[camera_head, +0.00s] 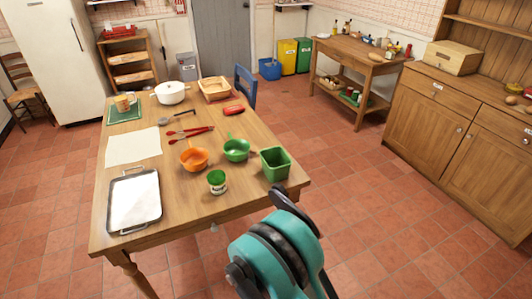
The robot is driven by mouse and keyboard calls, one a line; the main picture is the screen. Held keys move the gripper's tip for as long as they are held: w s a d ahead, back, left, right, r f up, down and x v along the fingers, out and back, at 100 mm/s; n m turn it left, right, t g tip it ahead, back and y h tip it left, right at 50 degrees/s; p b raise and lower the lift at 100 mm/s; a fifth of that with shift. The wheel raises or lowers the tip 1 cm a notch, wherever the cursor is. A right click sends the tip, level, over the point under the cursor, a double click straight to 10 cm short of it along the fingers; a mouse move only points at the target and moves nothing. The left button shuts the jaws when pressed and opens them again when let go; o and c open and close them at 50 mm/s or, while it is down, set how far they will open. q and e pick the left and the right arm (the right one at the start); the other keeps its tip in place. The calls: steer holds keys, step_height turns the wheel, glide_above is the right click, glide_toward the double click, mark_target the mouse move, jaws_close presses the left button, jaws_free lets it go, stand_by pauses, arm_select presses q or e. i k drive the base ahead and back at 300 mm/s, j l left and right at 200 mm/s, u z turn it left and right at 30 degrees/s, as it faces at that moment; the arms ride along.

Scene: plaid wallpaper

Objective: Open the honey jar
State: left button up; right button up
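A small jar (217,182) with a green lid and a pale label stands upright near the front edge of the wooden table (165,205). Its lid looks on. The label is too small to read, so I cannot tell whether it is the honey jar. A teal and black part of my own arm fills the bottom middle, in front of the table's right corner. I see no gripper fingers on it. Neither of my grippers can be made out in this view.
Around the jar are an orange pan (194,158), a green pan (236,149), a green square bin (275,163) and a metal tray (135,200). A white pot (171,92) stands farther back. A side table (352,53) holds small items. Floor is clear to the right.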

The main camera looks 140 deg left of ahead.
mark_target(217, 191)
steer(key=u, duration=5.05)
